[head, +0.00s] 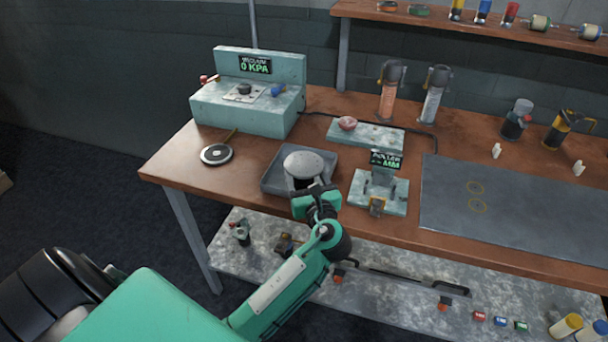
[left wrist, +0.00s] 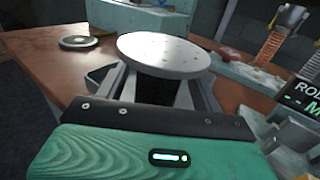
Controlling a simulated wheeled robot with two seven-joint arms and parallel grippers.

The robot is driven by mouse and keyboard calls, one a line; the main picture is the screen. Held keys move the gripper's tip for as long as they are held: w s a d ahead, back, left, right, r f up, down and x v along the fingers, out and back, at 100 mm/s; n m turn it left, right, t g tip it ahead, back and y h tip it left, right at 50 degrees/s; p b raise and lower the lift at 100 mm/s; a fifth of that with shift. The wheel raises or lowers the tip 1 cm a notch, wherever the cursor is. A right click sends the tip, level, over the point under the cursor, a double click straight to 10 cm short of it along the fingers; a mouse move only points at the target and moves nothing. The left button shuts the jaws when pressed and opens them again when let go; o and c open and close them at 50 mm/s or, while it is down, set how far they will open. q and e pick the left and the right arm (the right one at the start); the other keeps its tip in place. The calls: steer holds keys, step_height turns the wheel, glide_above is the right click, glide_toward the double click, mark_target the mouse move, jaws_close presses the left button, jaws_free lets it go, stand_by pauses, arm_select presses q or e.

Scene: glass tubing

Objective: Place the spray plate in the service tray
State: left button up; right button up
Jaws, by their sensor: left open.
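The spray plate, a pale grey round disc (head: 304,162), shows over the square grey service tray (head: 269,184) at the table's front left. In the left wrist view the disc (left wrist: 166,52) has small dark dots on top, lies nearly level, and has a dark part below it. The tray's rim (left wrist: 103,75) shows beneath it. My left gripper (head: 312,188) is open at the disc's near side, over the tray's front edge. My right gripper is out of view.
A black-rimmed disc (head: 216,154) lies left of the tray. A teal vacuum unit (head: 247,108) stands behind. A teal roller fixture (head: 379,191) stands close on the tray's right. A dark mat (head: 520,208) covers the right side; a speckled shelf (head: 385,300) lies below.

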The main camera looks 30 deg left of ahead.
arm_select(q)
steer(key=v, duration=1)
steer(key=shift+s+b, duration=0.15)
steer(key=shift+b, duration=0.25)
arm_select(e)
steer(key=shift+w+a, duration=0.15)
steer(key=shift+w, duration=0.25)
arm_select(q)
steer(key=shift+d, duration=0.15)
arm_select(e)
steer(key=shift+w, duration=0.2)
